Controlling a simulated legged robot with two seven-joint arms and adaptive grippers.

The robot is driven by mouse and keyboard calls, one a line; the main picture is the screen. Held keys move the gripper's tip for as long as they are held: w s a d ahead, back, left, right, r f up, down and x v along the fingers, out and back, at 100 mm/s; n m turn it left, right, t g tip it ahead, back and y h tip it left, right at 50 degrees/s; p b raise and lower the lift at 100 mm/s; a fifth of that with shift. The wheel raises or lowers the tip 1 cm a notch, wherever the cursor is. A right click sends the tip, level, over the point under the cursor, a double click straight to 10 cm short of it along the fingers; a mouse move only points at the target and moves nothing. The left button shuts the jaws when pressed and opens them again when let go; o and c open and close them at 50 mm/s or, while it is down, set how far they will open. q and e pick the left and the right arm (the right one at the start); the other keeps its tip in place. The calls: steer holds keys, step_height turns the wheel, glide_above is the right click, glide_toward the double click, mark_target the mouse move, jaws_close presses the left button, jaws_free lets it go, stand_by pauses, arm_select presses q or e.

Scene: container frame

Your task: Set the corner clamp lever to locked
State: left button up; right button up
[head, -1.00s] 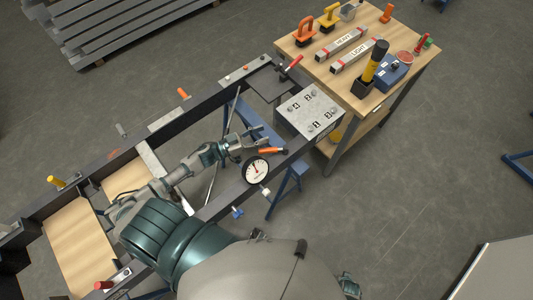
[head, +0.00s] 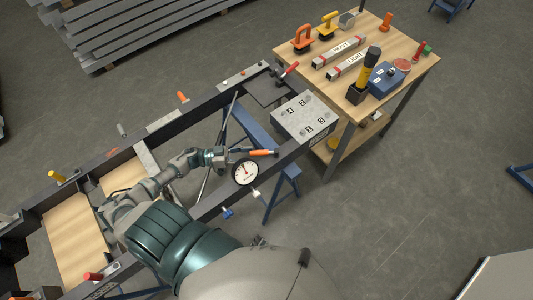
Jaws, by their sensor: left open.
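A red-handled lever (head: 289,70) stands on the dark corner plate (head: 266,90) at the far corner of the frame. It looks like the corner clamp lever; its handle slants up to the right. A second lever with an orange handle (head: 263,152) lies along the near rail beside the dial gauge. My left gripper (head: 224,157) is open, just left of the orange handle and over the frame's opening. It is well short of the red lever. Whether its fingertips touch the orange lever's grey shaft I cannot tell. My right gripper is out of view.
The round gauge (head: 246,172) stands on the near rail (head: 215,203). A numbered grey block (head: 305,118) sits right of the corner plate. The wooden workbench (head: 415,70) holds several tools beyond it. A blue trestle (head: 250,128) stands beneath the frame.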

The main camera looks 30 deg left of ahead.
mark_target(263, 153)
arm_select(q)
steer(key=shift+w+d+f, duration=0.1)
steer(key=shift+w+d, duration=0.3)
steer(key=shift+w, duration=0.25)
steer(key=shift+w+d+f, duration=0.1)
steer(key=shift+w+d, duration=0.25)
steer(key=shift+w, duration=0.25)
steer(key=shift+w+f, duration=0.2)
steer(key=shift+w, duration=0.3)
steer(key=shift+w+d, duration=0.15)
steer(key=shift+d, duration=0.45)
steer(key=shift+d+r, duration=0.25)
steer(key=shift+d, duration=0.65)
steer(key=shift+c, duration=0.2)
steer(key=shift+d+r, duration=0.1)
steer(key=shift+d, duration=0.15)
steer(key=c, duration=0.8)
steer(key=shift+a, duration=0.2)
jaws_close()
steer(key=shift+w+a+f, duration=0.1)
steer(key=shift+a+f, duration=0.15)
steer(key=shift+a, duration=0.4)
steer(key=shift+d, duration=0.15)
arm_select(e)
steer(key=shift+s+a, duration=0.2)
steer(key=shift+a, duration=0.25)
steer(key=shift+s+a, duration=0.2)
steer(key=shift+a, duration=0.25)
